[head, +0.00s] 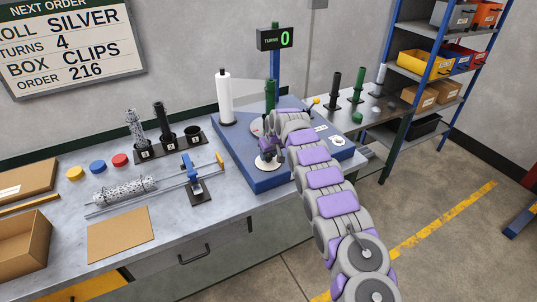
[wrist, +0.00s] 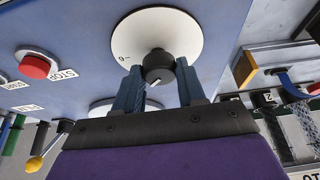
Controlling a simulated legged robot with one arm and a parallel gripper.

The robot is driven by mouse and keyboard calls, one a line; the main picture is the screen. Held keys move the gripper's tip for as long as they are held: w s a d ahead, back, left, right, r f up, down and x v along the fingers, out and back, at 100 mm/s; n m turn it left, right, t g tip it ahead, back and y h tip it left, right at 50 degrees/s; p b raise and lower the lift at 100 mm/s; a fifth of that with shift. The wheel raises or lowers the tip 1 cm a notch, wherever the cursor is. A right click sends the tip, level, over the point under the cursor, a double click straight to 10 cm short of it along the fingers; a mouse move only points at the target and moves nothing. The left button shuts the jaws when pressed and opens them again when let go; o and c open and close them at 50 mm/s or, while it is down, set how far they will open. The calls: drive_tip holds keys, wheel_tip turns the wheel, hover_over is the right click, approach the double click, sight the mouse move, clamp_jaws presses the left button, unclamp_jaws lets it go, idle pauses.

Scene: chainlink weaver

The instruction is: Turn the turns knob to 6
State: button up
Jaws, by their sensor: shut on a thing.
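The turns knob (wrist: 158,66) is a black knob in the middle of a round white dial (wrist: 185,32), with a small mark and digit at the dial's left in the wrist view. My gripper (wrist: 160,78) has its two blue-grey fingers shut on the knob, one on each side. In the head view the white dial (head: 267,167) lies on the front left of the blue machine base (head: 256,184), with my gripper (head: 267,152) over it from above. My gripper and wrist partly hide the knob there. The turns display (head: 275,38) reads 0 in green.
A red stop button (wrist: 34,67) and a yellow-tipped lever (wrist: 35,163) show in the wrist view. A white roll (head: 224,98) stands on the base's back left. The order board (head: 70,45) reads turns 4. A wire roll (head: 123,190) lies on the bench to the left.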

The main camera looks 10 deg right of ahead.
drive_tip(key=shift+r+m+p, duration=0.15)
drive_tip(key=shift+m+p, duration=0.15)
drive_tip(key=m+p, duration=0.1)
drive_tip(key=m+h+p, duration=0.1)
drive_tip(key=m, duration=0.1)
drive_tip(key=shift+a, duration=0.25)
drive_tip(key=shift+w+m+h, duration=0.1)
drive_tip(key=shift+m+h, duration=0.5)
drive_tip(key=shift+m, duration=0.75)
drive_tip(key=shift+m+h, duration=0.6)
drive_tip(key=shift+m, duration=0.75)
drive_tip(key=o, duration=1)
drive_tip(key=shift+o, duration=0.2)
drive_tip(key=p+v, duration=0.2)
drive_tip(key=v, duration=1.5)
drive_tip(key=shift+a, duration=0.25)
